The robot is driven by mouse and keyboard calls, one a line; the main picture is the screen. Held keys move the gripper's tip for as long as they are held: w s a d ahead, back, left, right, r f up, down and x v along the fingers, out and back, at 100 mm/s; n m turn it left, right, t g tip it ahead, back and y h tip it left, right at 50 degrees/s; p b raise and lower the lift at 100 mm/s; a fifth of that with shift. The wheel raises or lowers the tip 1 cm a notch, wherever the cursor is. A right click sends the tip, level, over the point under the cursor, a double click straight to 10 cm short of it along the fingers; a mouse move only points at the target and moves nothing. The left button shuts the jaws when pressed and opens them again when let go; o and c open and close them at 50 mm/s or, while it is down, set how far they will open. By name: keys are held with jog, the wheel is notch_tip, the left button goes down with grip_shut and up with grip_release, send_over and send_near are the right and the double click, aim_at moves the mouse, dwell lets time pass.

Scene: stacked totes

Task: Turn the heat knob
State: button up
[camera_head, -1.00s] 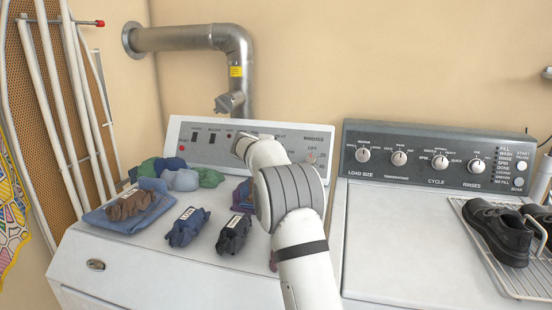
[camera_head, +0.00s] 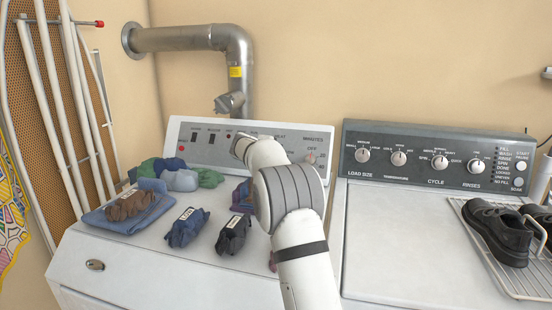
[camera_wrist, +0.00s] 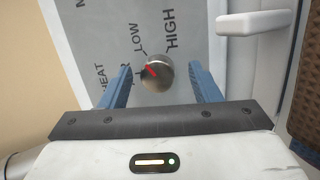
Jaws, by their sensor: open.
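The heat knob (camera_wrist: 157,73) is a round metal knob with a red pointer mark. In the wrist view it sits on a grey panel with the words HEAT, LOW and HIGH around it, and the red mark points up and left, toward the LOW side. My gripper (camera_wrist: 162,85) is open, with one blue finger on each side of the knob and a visible gap to each. Whether the fingertips reach the knob's depth I cannot tell. In the head view my arm hides the heat knob on the control panel (camera_head: 200,143) of the left machine.
Folded clothes (camera_head: 130,205) and several rolled bundles lie on the left machine's top. A minutes knob (camera_head: 311,158) is right of my arm. The right machine's panel (camera_head: 400,143) has several knobs. Black shoes (camera_head: 495,228) rest on a wire rack at right.

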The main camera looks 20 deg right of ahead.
jog(key=v, duration=0.7)
jog(key=shift+s+a, duration=0.15)
